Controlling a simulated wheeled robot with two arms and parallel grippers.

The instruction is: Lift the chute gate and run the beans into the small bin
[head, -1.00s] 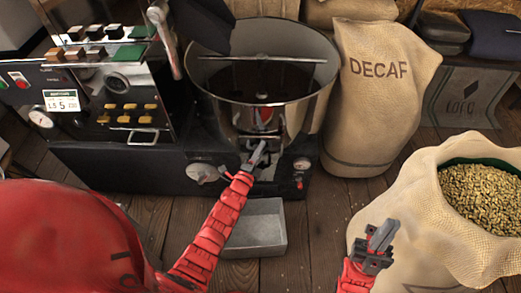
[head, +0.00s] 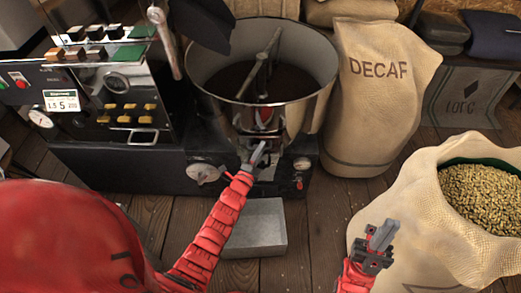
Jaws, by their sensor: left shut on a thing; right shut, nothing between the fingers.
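The round steel drum (head: 310,105) of the roaster holds dark beans (head: 236,80). At its front base is the chute with its gate (head: 246,141), small and partly hidden by my gripper. My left gripper (head: 259,152) is shut on the gate there; I cannot tell how far the gate is raised. The small bin (head: 280,232), a grey metal box, stands on the floor below and in front of the chute, partly behind my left arm. No beans show in its visible part. My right gripper (head: 379,236) is shut and empty, in front of the open sack.
The roaster's control panel (head: 120,85) stands left of the drum. A full DECAF sack (head: 378,110) stands right of it. An open sack (head: 415,210) of pale beans (head: 482,192) fills the right front. Bare wooden floor (head: 312,215) lies between bin and open sack.

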